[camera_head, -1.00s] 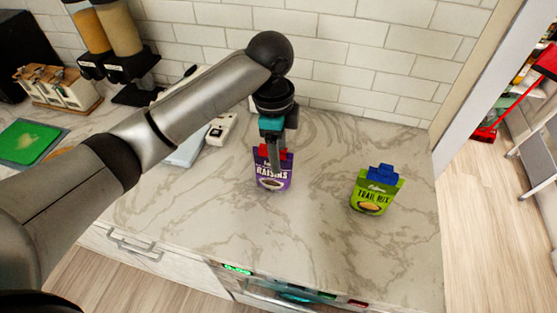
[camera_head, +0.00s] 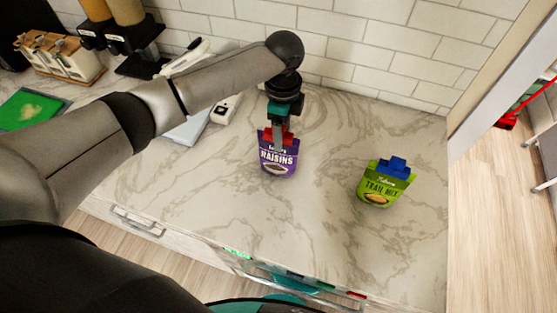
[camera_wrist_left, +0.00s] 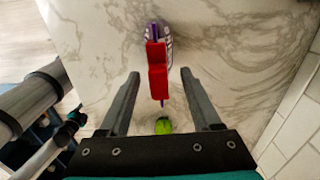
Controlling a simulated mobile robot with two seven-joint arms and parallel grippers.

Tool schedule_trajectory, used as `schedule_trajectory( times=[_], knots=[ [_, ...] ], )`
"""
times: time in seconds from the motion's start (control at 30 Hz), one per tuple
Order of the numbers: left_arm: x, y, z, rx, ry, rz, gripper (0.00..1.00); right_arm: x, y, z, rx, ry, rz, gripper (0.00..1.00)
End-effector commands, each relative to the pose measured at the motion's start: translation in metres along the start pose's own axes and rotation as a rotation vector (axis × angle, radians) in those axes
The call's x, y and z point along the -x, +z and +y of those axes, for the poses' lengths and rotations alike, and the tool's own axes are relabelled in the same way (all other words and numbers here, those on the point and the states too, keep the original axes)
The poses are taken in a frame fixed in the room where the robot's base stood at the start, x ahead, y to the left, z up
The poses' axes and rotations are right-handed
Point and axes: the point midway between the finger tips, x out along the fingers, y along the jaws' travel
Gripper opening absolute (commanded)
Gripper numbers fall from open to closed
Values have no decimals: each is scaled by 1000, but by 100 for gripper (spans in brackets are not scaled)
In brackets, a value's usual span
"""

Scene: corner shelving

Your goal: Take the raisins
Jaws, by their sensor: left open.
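The purple raisins bag (camera_head: 278,158) stands upright on the marble counter, with a red clip on its top edge. My left gripper (camera_head: 279,138) points down right at the clip. In the left wrist view, the red clip (camera_wrist_left: 157,70) and the thin top of the raisins bag (camera_wrist_left: 165,36) lie between and just beyond the spread fingers of the left gripper (camera_wrist_left: 158,82). The left gripper is open; I cannot tell whether a finger touches the clip. My right gripper is in neither view.
A green trail mix bag (camera_head: 384,184) with a blue clip stands to the right on the counter (camera_head: 330,220). A tiled wall (camera_head: 400,60) rises behind. A white device (camera_head: 226,108), dispensers (camera_head: 128,40) and a green board (camera_head: 28,108) are at the left.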

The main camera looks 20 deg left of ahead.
Motion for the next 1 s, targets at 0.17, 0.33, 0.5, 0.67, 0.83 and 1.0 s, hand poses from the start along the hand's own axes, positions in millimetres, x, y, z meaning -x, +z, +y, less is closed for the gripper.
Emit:
schedule_trajectory(
  times=[0.17,0.33,0.5,0.67,0.83,1.0],
  knots=[
    [-22,7,2,2,5,-2,65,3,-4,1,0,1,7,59],
    [-45,8,2,0,3,0,65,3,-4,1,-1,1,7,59],
    [-52,8,2,-1,0,0,65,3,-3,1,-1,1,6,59],
    [-52,8,2,-1,0,0,65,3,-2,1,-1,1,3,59],
    [-51,8,2,-1,0,0,45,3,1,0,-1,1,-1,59],
    [-51,9,2,0,0,0,26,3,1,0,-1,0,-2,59]
  ],
)
